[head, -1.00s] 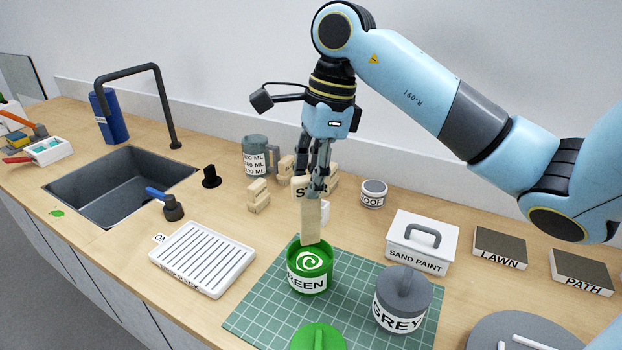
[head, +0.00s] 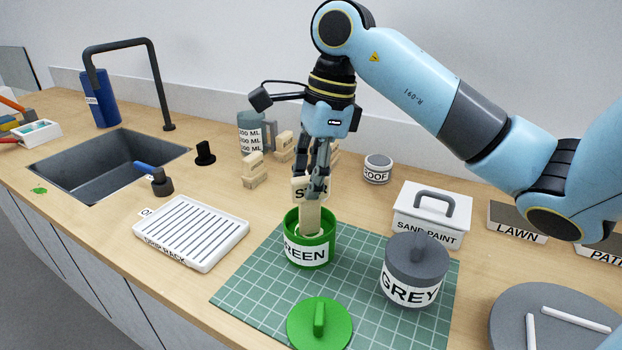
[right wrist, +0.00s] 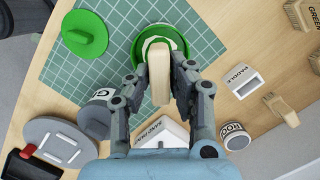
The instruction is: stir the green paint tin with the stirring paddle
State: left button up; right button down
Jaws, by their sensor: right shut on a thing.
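The green paint tin (head: 307,254) stands open and upright on the green cutting mat (head: 250,297), with its label reading GREEN. My right gripper (head: 315,188) is shut on the wooden stirring paddle (head: 309,217), labelled STIR, directly above the tin. The paddle's lower end is inside the tin's rim; its tip is hidden by the front wall. In the right wrist view the paddle (right wrist: 159,75) sits between the fingers, over the tin (right wrist: 137,50) with a pale swirl in it. The green lid (head: 320,326) lies on the mat in front of the tin. My left gripper is not in view.
A closed grey tin (head: 413,272) stands right of the green one. A white drip rack (head: 190,233) is to the left, beside the sink (head: 105,168). A sand paint box (head: 431,214) and a small roof pot (head: 377,169) stand behind.

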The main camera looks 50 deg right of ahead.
jog(key=shift+f+b, duration=0.4)
jog(key=shift+b, duration=0.05)
dwell(0.8)
